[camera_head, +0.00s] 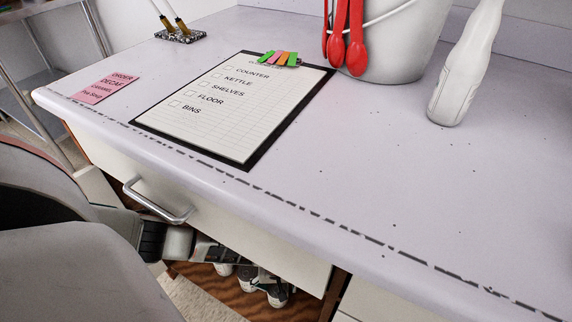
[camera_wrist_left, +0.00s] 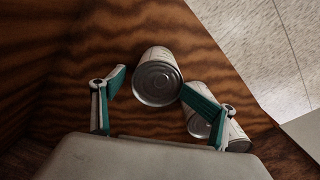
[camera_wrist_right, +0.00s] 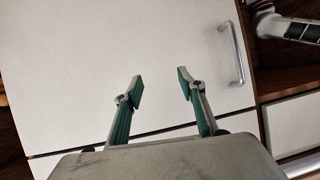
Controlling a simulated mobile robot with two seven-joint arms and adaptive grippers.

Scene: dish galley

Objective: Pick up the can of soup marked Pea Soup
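Several pale cans stand in the open wooden compartment under the counter; the front one (camera_head: 278,296) shows low in the head view. In the left wrist view, one can (camera_wrist_left: 158,80) shows its metal end between and just beyond the fingertips of my left gripper (camera_wrist_left: 153,86). A second can (camera_wrist_left: 198,124) is partly hidden behind the right finger. No label is readable, so I cannot tell which is Pea Soup. My left gripper is open and holds nothing. My right gripper (camera_wrist_right: 160,84) is open and empty before a white cabinet front; the head view does not show it.
The counter carries a clipboard (camera_head: 240,105), a pink note (camera_head: 109,88), a grey bucket (camera_head: 385,50) with red spoons and a white bottle (camera_head: 467,70). A drawer handle (camera_head: 157,204) juts out above my left arm. Wooden compartment walls (camera_wrist_left: 60,50) surround the cans.

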